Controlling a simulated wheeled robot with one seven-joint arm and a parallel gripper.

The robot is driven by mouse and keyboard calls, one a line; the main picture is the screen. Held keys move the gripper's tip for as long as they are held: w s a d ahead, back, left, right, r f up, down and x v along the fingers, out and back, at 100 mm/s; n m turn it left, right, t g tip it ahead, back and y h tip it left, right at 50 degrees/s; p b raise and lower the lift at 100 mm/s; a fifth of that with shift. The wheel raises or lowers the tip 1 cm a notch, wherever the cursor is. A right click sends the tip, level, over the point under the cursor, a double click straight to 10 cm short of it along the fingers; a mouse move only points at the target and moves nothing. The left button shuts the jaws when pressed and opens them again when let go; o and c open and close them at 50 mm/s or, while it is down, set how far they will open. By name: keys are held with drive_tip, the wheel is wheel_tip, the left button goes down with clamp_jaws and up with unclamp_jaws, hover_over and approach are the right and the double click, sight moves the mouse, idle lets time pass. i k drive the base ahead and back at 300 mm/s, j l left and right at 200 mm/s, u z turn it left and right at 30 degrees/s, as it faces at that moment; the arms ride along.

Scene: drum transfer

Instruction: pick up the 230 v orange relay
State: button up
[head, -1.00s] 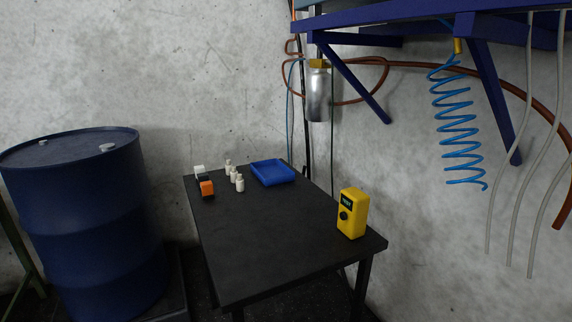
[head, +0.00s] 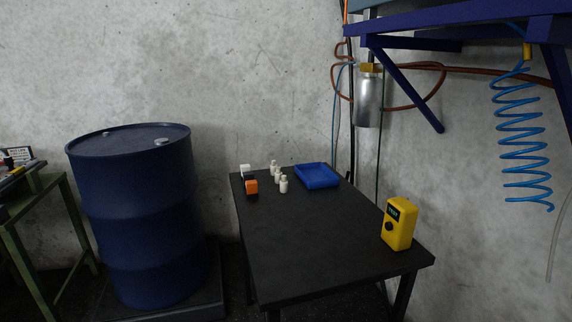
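The orange relay (head: 252,187) is a small orange block near the far left edge of the black table (head: 310,240). A dark block (head: 249,177) sits right behind it, and a white block (head: 245,170) is behind that; I cannot tell whether they touch. Any print on the orange block is too small to read. My gripper is not in view.
A blue drum (head: 130,220) stands left of the table. The table's middle is clear.

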sight(251, 185)
drive_tip(key=i+j, duration=0.2)
drive_tip(key=j, duration=0.2)
drive_tip(key=i+j+z, duration=0.1)
drive_tip(key=j, duration=0.3)
drive_tip(key=i+j, duration=0.3)
drive_tip(key=j, duration=0.15)
drive_tip(key=i+j, duration=0.2)
drive_tip(key=j, duration=0.2)
drive_tip(key=i+j+z, duration=0.1)
drive_tip(key=j, duration=0.3)
drive_tip(key=i+j, duration=0.25)
drive_tip(key=j, duration=0.2)
drive_tip(key=i+j+z, duration=0.1)
drive_tip(key=j, duration=0.35)
drive_tip(key=i+j, duration=0.2)
drive_tip(key=j, duration=0.25)
